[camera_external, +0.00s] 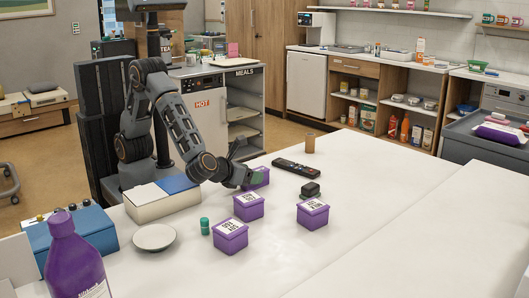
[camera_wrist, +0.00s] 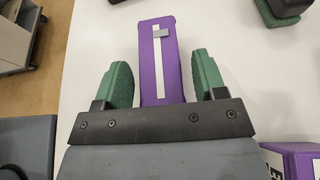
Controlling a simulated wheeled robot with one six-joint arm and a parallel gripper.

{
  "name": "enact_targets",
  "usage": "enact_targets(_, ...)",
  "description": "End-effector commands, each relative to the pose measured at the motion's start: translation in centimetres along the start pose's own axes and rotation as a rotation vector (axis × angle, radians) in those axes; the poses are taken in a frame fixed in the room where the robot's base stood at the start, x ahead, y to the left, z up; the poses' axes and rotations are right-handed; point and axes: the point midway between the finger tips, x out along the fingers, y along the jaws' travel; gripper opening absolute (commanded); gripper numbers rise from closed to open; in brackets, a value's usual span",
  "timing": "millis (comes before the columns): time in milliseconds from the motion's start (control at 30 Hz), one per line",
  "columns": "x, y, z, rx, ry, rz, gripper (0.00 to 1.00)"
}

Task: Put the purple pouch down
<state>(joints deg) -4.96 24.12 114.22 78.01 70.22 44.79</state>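The purple pouch (camera_wrist: 172,70) lies on the white table in the wrist view, long and narrow, with a white stripe and a small grey tab. In the external view it shows as a purple shape (camera_external: 261,178), partly hidden behind my gripper (camera_external: 246,180). In the wrist view the green fingertips of my gripper (camera_wrist: 160,78) stand apart on either side of the pouch. A gap shows between each finger and the pouch. My gripper is open; its height above the pouch is hard to judge.
Purple boxes with white labels stand close by: one in front (camera_external: 249,207), one nearer (camera_external: 230,237), one right (camera_external: 313,214). A black remote (camera_external: 297,167), a dark block (camera_external: 310,190), a brown cylinder (camera_external: 310,143) and a green-capped vial (camera_external: 205,226) are around. The right side of the table is clear.

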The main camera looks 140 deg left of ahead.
Motion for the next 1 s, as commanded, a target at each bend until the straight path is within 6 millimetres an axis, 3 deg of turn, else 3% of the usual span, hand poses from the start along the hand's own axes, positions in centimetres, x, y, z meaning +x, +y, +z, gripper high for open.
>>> enact_targets(367, -0.4, 0.0, 0.2, 0.000, 0.000, -0.001, 0.70)
enact_targets(1000, -10.8, -0.1, 0.2, 0.000, 0.000, -0.003, 0.70)
